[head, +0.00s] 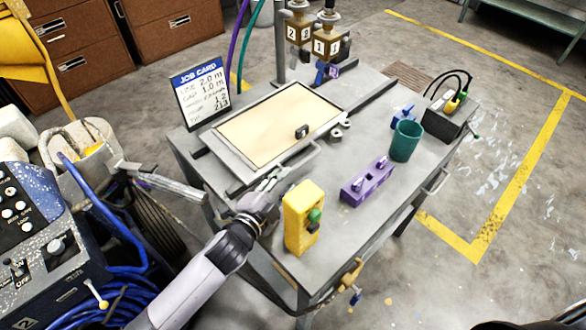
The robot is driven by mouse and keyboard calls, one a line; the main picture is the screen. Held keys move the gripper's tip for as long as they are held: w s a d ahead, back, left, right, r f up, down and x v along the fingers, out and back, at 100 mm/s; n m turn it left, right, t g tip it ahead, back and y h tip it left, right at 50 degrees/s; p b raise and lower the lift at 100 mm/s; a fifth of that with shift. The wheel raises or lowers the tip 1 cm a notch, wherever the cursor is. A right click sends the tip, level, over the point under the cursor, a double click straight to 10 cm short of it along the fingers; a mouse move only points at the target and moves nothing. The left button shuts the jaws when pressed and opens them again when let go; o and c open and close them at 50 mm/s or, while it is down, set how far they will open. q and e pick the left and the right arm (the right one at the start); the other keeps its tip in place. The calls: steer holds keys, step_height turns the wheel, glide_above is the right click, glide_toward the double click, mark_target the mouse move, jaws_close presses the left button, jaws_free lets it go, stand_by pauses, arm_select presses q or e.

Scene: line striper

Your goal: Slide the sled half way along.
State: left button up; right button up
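What appears to be the sled is a flat grey-framed tray with a beige panel (268,128), lying across dark rails (405,78) on the grey cart in the head view. It sits toward the near left end of the rails, and a small dark block (302,131) is on its panel. A grey handle bar (304,160) runs along its near side. My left gripper (272,182) is at the tray's near edge, close to the handle. Its fingers blend with the grey metal, so I cannot tell whether they touch or grip anything. My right gripper is not in view.
A yellow box with a green knob (300,220) stands close right of my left gripper. A purple block (367,182), a teal cup (405,141) and a job card (201,93) are on the cart. Numbered spray heads (325,45) hang above the rails' far part.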

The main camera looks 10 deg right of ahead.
mark_target(294, 169)
arm_select(q)
steer(key=x, duration=0.6)
steer(key=shift+s, duration=0.1)
steer(key=shift+c, duration=0.6)
steer(key=shift+a, duration=0.1)
steer(key=c, duration=0.5)
steer(key=shift+f, duration=0.1)
jaws_close()
